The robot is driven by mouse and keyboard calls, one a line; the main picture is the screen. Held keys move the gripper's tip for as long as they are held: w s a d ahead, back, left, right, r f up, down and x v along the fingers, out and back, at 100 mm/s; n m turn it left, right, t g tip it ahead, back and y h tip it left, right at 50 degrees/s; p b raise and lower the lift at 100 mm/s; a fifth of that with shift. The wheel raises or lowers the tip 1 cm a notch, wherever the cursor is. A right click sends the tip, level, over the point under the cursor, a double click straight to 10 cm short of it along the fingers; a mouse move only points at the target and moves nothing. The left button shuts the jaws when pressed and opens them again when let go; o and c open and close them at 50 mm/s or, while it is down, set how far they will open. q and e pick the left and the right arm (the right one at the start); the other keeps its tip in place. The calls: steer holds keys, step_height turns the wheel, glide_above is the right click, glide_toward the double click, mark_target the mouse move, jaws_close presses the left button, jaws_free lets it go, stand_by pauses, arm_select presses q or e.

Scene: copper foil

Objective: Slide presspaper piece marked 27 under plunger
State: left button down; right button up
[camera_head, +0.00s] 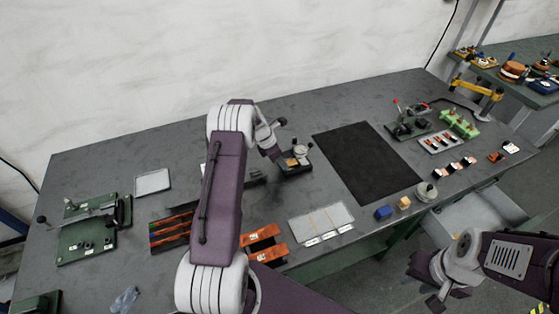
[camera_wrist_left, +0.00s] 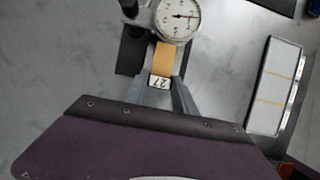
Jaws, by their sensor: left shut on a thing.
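The presspaper piece marked 27 (camera_wrist_left: 164,59) is a tan strip with a white number label at its near end. My left gripper (camera_wrist_left: 162,88) is shut on that labelled end in the left wrist view. The strip's far end runs to the dial gauge (camera_wrist_left: 179,18) and passes out of sight beneath the dial, so I cannot tell whether it lies under the plunger, which is hidden. In the head view the gauge (camera_head: 299,150) stands on a dark base beside my left gripper (camera_head: 281,158). My right gripper (camera_head: 433,288) hangs off the table's front edge; its fingers are unclear.
A pale tray (camera_head: 321,226) with thin tan strips and white labels lies front of the gauge. Orange labelled blocks (camera_head: 262,238) lie beside my left arm. A black mat (camera_head: 368,160) covers the table to the right. A green fixture (camera_head: 88,236) stands at left.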

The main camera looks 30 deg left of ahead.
mark_target(291, 163)
arm_select(q)
steer(key=shift+w+d+p, duration=0.5)
steer(key=shift+w+d, duration=0.5)
steer(key=shift+w, duration=0.15)
stand_by(1.9)
steer(key=shift+f, duration=0.1)
stand_by(0.4)
steer(key=c, duration=1.3)
jaws_free()
steer(key=shift+c, duration=0.2)
steer(key=shift+r+p, duration=1.55)
